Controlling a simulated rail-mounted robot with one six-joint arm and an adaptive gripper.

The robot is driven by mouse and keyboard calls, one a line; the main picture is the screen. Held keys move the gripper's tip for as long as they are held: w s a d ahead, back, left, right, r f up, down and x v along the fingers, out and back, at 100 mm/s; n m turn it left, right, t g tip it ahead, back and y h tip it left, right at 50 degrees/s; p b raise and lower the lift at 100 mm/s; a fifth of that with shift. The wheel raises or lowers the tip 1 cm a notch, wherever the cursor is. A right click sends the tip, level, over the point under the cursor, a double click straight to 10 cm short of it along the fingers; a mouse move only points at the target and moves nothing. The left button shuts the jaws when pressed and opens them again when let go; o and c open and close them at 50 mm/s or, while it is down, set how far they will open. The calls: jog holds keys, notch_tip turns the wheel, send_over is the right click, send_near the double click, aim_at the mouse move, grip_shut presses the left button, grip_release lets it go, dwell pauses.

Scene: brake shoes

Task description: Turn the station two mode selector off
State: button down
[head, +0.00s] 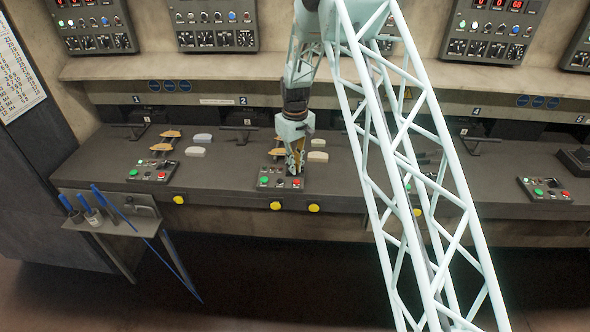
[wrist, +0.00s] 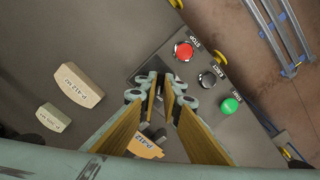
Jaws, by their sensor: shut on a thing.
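The station two control box (head: 279,179) sits on the bench front below the number 2 label. In the wrist view the box (wrist: 196,62) shows a red STOP button (wrist: 183,50), a black EJECT button (wrist: 207,79) and a green button (wrist: 230,105). My gripper (head: 295,168) points down at the box, and its two fingertips (wrist: 163,88) are closed in beside the button row. They are shut on the mode selector, which is mostly hidden between them, so its setting cannot be read.
Two pale blocks (wrist: 77,85) (wrist: 54,117) marked with part numbers lie on the bench beside the gripper. A tan labelled piece (wrist: 146,147) shows between the fingers. Yellow knobs (head: 275,206) (head: 314,208) stick out of the bench's front edge. Station one's box (head: 152,171) stands left.

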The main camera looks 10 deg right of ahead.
dwell(0.3)
jog(key=c, duration=2.8)
grip_release()
jog(key=shift+r, duration=0.15)
jog(key=shift+r, duration=5.9)
